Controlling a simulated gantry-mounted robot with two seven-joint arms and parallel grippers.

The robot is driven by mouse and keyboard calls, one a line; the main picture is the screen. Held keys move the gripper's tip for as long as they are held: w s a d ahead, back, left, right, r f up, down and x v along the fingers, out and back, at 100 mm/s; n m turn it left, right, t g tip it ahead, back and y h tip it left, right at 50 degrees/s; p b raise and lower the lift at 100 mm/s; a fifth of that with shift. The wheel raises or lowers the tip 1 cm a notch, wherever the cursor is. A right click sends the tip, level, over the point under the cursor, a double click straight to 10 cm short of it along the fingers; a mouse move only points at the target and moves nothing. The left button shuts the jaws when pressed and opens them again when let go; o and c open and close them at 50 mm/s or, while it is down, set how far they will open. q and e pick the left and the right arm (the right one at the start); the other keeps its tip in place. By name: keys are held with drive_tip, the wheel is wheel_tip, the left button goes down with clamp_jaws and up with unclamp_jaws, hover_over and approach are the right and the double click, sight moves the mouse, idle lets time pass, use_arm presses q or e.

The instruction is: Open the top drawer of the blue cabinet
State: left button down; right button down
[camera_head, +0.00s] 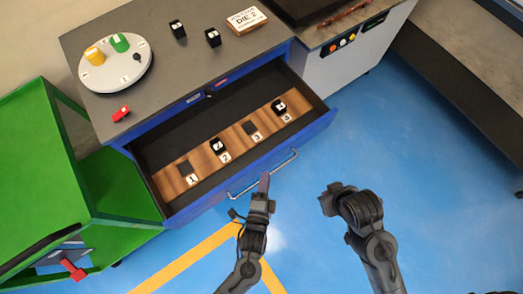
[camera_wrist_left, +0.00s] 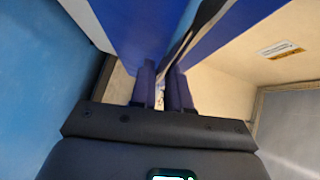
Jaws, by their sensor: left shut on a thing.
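The blue cabinet's top drawer (camera_head: 318,126) is pulled well out and its inside shows. Its metal bar handle (camera_head: 243,191) runs along the blue front. The exact grip is hard to see there. My right gripper (camera_head: 330,197) is apart from the drawer, to its right, over the blue floor; its fingers are too unclear to judge.
In the drawer, a wooden strip (camera_head: 235,137) has numbered places, some with black pieces. On the cabinet top stand a round white plate (camera_head: 110,77) with yellow and green pieces, a red piece (camera_head: 121,114) and black blocks. A green cabinet (camera_head: 45,165) is at left.

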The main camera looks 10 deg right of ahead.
use_arm(q)
drive_tip(key=shift+s+d+r, duration=0.1)
drive_tip(key=shift+s+d, duration=0.05)
drive_tip(key=shift+s, duration=0.05)
drive_tip(key=c, duration=1.2)
unclamp_jaws()
drive_tip(key=shift+o, duration=0.2)
drive_tip(key=p+v, duration=0.1)
drive_tip(key=v, duration=0.9)
drive_tip(key=shift+s+a+p, duration=0.2)
drive_tip(key=shift+s+p, duration=0.15)
